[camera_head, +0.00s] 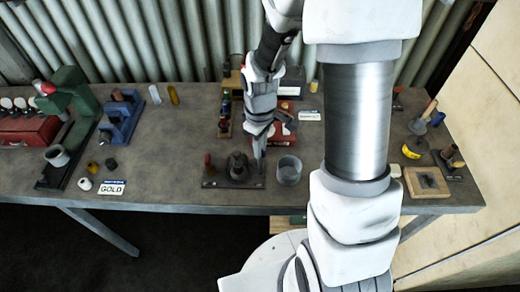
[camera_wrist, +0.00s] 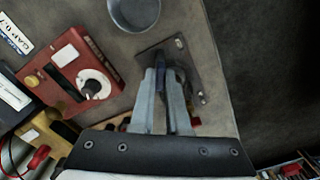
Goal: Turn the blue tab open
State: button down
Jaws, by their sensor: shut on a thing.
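A dark base plate (camera_head: 212,183) with a dark rounded fitting (camera_head: 238,166) lies on the workbench near its front edge. In the wrist view, part of the plate (camera_wrist: 183,47) shows beyond my fingers. My gripper (camera_wrist: 161,78) points down over the plate and its two fingers are shut on the blue tab (camera_wrist: 160,60). Only a dark blue sliver of the tab shows between the fingertips. In the head view, my gripper (camera_head: 259,172) is at the plate's right end and hides the tab. How far the tab is turned cannot be told.
A red box with a dial (camera_wrist: 85,82) lies behind. The bench (camera_head: 160,185) is bare left of the plate.

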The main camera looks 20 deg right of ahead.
jog(key=m+b, duration=0.2)
jog(key=m, duration=0.2)
jog(key=shift+f+m, duration=0.1)
jog(key=shift+m, duration=0.2)
jog(key=m+b, duration=0.1)
jog(key=m, duration=0.3)
jog(key=shift+m, duration=0.3)
jog(key=c, duration=0.9)
grip_release()
jog(key=shift+r, duration=0.2)
notch_tip(320, 180, up, 17)
jog(key=shift+r+p, duration=0.15)
jog(key=shift+p, duration=0.15)
